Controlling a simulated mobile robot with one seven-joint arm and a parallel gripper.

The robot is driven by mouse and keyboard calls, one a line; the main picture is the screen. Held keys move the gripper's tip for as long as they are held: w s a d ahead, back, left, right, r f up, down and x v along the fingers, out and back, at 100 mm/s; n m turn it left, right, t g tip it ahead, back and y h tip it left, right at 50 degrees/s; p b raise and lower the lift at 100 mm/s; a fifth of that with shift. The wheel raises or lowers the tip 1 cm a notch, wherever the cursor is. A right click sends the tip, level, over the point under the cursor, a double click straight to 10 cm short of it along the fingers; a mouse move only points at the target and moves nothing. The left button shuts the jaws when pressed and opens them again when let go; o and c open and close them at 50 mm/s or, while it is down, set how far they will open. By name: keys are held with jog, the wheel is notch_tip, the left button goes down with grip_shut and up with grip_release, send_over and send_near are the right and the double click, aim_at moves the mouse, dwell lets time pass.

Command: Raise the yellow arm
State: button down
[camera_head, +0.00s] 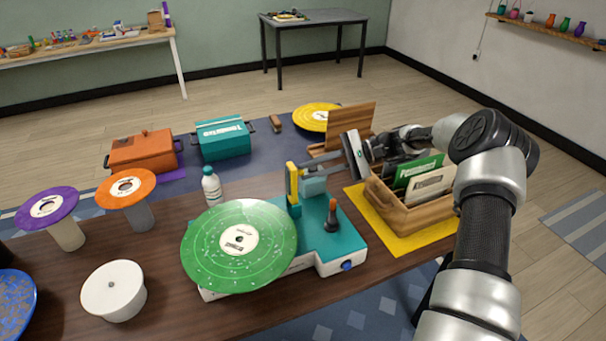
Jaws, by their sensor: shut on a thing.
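The yellow arm (292,184) stands upright at the back of the teal and white turntable (330,248). A green record (239,244) lies on the turntable's left side. My gripper (301,168) reaches in from the right and is shut on the yellow arm near its upper part. The fingertips are small in the picture, and the exact contact is hard to make out. A lever with an orange tip (332,212) and a blue knob (347,265) are on the turntable's right side.
A wooden crate of records (408,217) stands right of the turntable, below my arm. A white bottle (212,187) stands behind the green record. Purple (66,207) and orange (103,189) discs on stands and a white cylinder (105,302) are at left. An orange box (145,153) and teal box (222,141) stand behind.

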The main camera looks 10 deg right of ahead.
jog(key=shift+w+d+f+y+b, duration=0.25)
jog(key=shift+d+f+y+b, duration=0.3)
jog(key=shift+d+y+b, duration=0.4)
jog(key=shift+a+y, duration=0.15)
jog(key=shift+y, duration=0.1)
jog(key=c, duration=1.7)
grip_release()
jog(key=d, duration=0.7)
jog(key=shift+d+r, duration=0.25)
jog(key=shift+r, duration=0.1)
